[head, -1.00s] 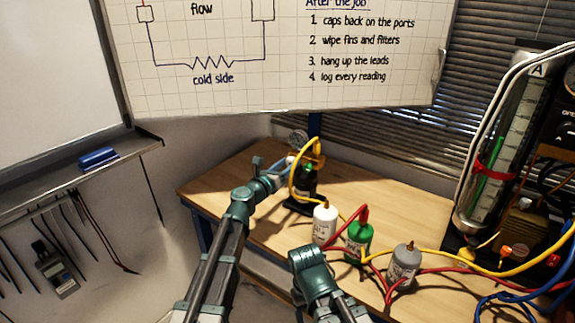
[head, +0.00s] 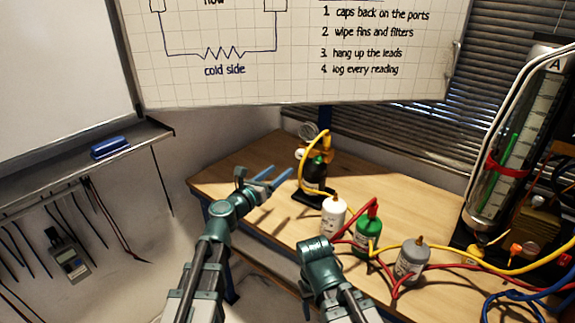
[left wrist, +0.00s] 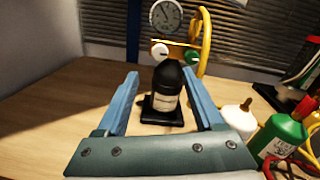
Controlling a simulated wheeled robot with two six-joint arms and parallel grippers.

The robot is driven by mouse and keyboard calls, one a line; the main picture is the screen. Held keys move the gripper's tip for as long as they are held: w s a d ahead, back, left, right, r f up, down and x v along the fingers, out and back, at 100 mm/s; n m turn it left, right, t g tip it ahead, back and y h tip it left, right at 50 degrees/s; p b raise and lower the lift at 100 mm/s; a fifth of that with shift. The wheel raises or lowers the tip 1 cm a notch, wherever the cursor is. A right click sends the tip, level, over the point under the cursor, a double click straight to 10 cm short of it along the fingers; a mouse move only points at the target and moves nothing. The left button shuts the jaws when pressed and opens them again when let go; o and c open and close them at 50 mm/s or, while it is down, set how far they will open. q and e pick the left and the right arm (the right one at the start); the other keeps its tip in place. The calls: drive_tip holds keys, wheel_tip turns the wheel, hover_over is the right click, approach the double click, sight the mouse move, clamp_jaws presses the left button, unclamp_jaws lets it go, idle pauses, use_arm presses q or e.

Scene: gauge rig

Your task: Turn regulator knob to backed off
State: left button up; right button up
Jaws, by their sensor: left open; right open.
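The regulator is brass-coloured and sits on a black bottle (head: 316,172) at the back of the bench, with a round gauge (head: 309,132) on top. Its white knob (head: 300,154) faces left in the head view; in the left wrist view the knob (left wrist: 159,50) shows below the gauge (left wrist: 166,16). I cannot read how far the knob is turned. My left gripper (head: 281,171) is open and empty, apart from the knob, short of it and lower. In the left wrist view the bottle (left wrist: 168,92) stands beyond its blue fingers. My right gripper (head: 318,258) is low in the head view, its fingers hidden.
White (head: 333,215), green (head: 368,234) and grey (head: 411,258) bottles stand on the bench (head: 262,212), right of my left gripper. Yellow and red hoses run among them. A tall glass cylinder (head: 505,150) stands at the right. The bench's left part is clear.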

use_arm(q)
drive_tip(key=shift+v, duration=1.45)
drive_tip(key=shift+f, duration=0.1)
drive_tip(key=s+d+f+m+g+y, duration=0.1)
drive_tip(key=s+d+f+m+g, duration=0.1)
drive_tip(key=s+f+m+g, duration=0.5)
drive_tip(key=s+d+f+m+g, duration=0.1)
drive_tip(key=s+f+m, duration=0.1)
drive_tip(key=f+m, duration=0.65)
drive_tip(key=s+a+f+m+g+y, duration=0.35)
drive_tip(key=s+a+m, duration=0.25)
drive_tip(key=m, duration=0.2)
drive_tip(key=s+a+f+m+g+y, duration=0.3)
drive_tip(key=s+a+m+y, duration=0.25)
drive_tip(key=m, duration=0.35)
drive_tip(key=s+d+r+m+g+y+p, duration=0.1)
drive_tip(key=s+d+r+m+p, duration=0.2)
drive_tip(key=s+d+r+p, duration=0.3)
drive_tip(key=d+r+p, duration=0.4)
drive_tip(key=r, duration=0.1)
drive_tip(key=shift+m+p, duration=0.35)
drive_tip(key=shift+p, duration=0.05)
